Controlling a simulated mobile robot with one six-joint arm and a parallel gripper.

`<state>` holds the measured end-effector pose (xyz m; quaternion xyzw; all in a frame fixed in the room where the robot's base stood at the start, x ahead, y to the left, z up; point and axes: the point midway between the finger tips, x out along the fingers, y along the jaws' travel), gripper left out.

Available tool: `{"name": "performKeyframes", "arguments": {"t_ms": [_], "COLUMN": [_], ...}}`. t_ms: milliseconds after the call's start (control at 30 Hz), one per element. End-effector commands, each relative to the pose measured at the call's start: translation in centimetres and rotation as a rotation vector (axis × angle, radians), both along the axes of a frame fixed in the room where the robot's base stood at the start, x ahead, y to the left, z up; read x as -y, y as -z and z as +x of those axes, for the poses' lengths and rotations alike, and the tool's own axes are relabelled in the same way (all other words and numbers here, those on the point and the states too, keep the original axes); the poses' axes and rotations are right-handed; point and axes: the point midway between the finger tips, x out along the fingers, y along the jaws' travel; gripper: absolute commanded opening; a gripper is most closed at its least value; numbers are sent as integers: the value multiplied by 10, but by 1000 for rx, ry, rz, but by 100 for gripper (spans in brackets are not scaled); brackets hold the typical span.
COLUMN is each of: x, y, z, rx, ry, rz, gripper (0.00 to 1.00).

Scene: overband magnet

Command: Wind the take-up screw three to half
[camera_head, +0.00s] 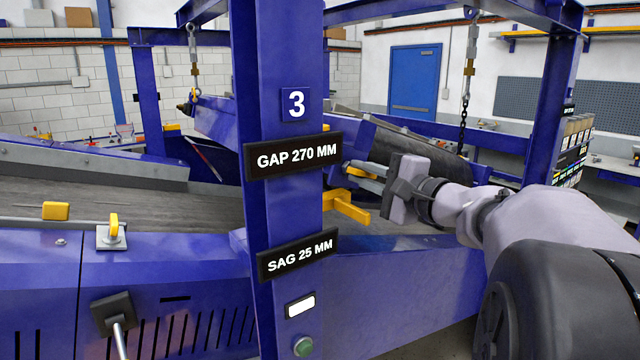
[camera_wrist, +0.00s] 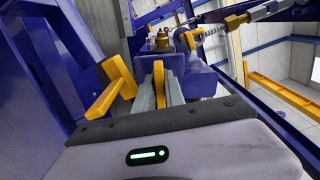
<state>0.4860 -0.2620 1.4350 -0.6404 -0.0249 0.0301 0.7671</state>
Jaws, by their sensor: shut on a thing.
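A blue post (camera_head: 285,215) carries a sign with the number 3 (camera_head: 295,104). Below are plates reading GAP 270 MM (camera_head: 293,155) and SAG 25 MM (camera_head: 297,255). My gripper (camera_head: 366,175) is just right of the post. In the wrist view its fingers (camera_wrist: 159,92) are shut on a narrow yellow bar (camera_wrist: 158,80), pointing towards a blue block with a brass fitting (camera_wrist: 160,42). A yellow T-shaped piece (camera_wrist: 115,85) is left of the fingers; a yellow piece (camera_head: 345,207) also shows below the gripper in the head view. I cannot tell which part is the take-up screw.
A pale lit panel (camera_head: 300,305) and a green button (camera_head: 303,346) are low on the post. A conveyor belt (camera_head: 90,198) runs behind it. A chain (camera_head: 463,130) hangs at the right.

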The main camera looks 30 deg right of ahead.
Motion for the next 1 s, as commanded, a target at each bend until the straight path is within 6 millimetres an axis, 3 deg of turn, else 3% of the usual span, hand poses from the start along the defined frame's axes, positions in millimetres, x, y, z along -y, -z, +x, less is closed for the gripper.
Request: {"name": "performKeyframes", "arguments": {"t_ms": [767, 800, 900, 1000], "x": [0, 0, 0, 0], "y": [3, 1, 0, 0], "z": [0, 0, 0, 0], "rx": [19, 19, 18, 18], "ry": [0, 0, 0, 0], "rz": [-240, -237, -235, -235], "gripper": [0, 22, 40, 40]}}
